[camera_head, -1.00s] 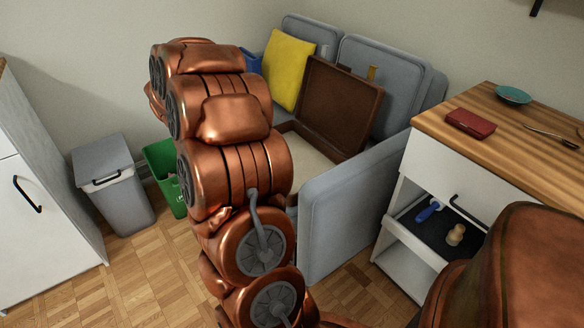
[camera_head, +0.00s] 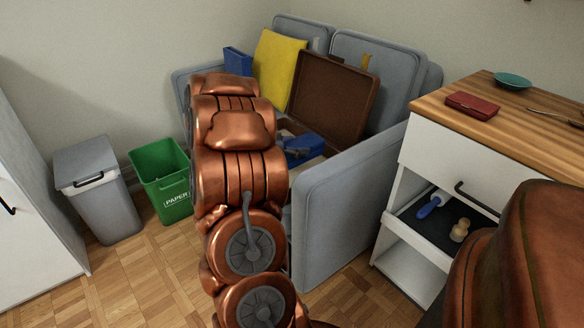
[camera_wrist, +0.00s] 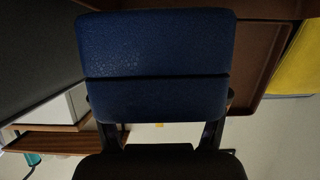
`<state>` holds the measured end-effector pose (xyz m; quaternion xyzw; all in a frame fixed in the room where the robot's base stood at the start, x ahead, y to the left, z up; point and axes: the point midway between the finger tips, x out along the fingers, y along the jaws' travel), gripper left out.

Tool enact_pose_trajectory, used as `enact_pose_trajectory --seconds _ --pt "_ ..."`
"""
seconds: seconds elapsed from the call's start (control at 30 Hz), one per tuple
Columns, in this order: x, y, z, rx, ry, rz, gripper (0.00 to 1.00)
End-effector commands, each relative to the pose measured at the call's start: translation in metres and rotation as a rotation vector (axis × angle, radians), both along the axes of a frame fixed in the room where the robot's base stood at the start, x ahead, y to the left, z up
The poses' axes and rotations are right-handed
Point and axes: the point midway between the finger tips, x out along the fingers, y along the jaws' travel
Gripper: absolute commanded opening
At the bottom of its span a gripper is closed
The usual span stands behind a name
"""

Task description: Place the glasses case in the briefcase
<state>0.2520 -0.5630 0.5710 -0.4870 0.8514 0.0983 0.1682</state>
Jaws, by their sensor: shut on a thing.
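The glasses case (camera_wrist: 155,50) is dark blue with a seam across it and fills the upper middle of the wrist view. My gripper (camera_wrist: 160,100) is shut on it, with one finger at each side. In the head view, the blue case (camera_head: 303,148) shows at the right of my arm, over the open briefcase. The brown briefcase (camera_head: 333,98) lies open on the sofa with its lid raised. My arm hides much of its base. Part of the briefcase (camera_wrist: 270,50) shows at the right in the wrist view. I cannot tell whether the case touches the briefcase.
The grey sofa (camera_head: 345,215) has a high near armrest. A yellow cushion (camera_head: 277,68) and a blue item (camera_head: 238,62) stand left of the lid. A wooden-topped desk (camera_head: 445,108) with an open drawer is at right, bins at left.

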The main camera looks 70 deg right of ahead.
Motion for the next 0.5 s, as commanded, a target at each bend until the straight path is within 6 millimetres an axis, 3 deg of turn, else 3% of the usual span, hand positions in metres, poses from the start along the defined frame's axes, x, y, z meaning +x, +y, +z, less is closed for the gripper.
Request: enact_pose_trajectory --seconds 0.03,0.1,0.37,0.5 --pt "-0.001 0.000 -0.015 0.001 0.005 -0.001 0.33" --pt "-0.001 0.000 -0.027 0.001 0.006 -0.001 0.33" --pt "0.000 0.000 -0.049 0.002 0.001 0.002 0.33" --pt "0.000 0.000 -0.068 0.002 0.001 0.001 0.33"
